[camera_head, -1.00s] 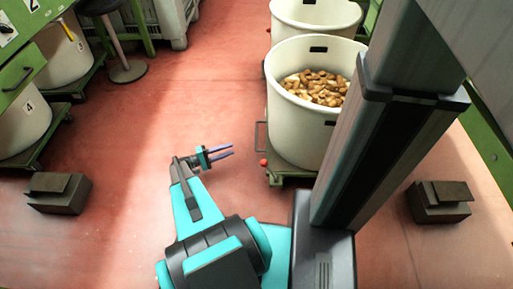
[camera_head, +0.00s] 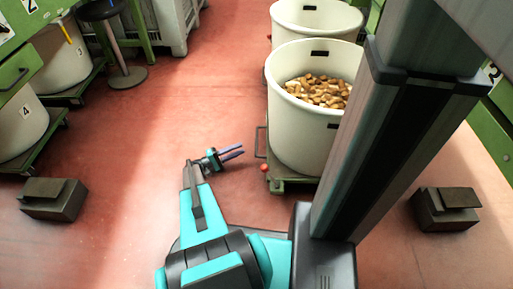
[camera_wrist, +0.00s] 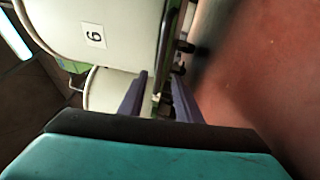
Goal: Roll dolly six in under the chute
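A white tub of cork stoppers (camera_head: 318,92) stands on a green dolly (camera_head: 291,185). The dolly has a dark upright handle (camera_head: 261,140) and a red knob (camera_head: 264,168) on its left side. In the wrist view a label reading 6, turned sideways (camera_wrist: 94,36), marks the tub wall (camera_wrist: 60,20). My gripper (camera_head: 242,151) is just left of the handle, pointing right, its two purple fingers apart and empty. In the wrist view the dark handle (camera_wrist: 167,45) shows beyond and between the fingertips (camera_wrist: 158,88); contact is not visible. I cannot make out a chute for certain.
Another white tub (camera_head: 312,18) stands behind. At left are tubs on dollies, one marked 4 (camera_head: 22,122), beneath green machinery (camera_head: 15,72). A stool (camera_head: 125,76) stands behind. Dark blocks lie on the floor at left (camera_head: 53,203) and right (camera_head: 445,212). The red floor between is clear.

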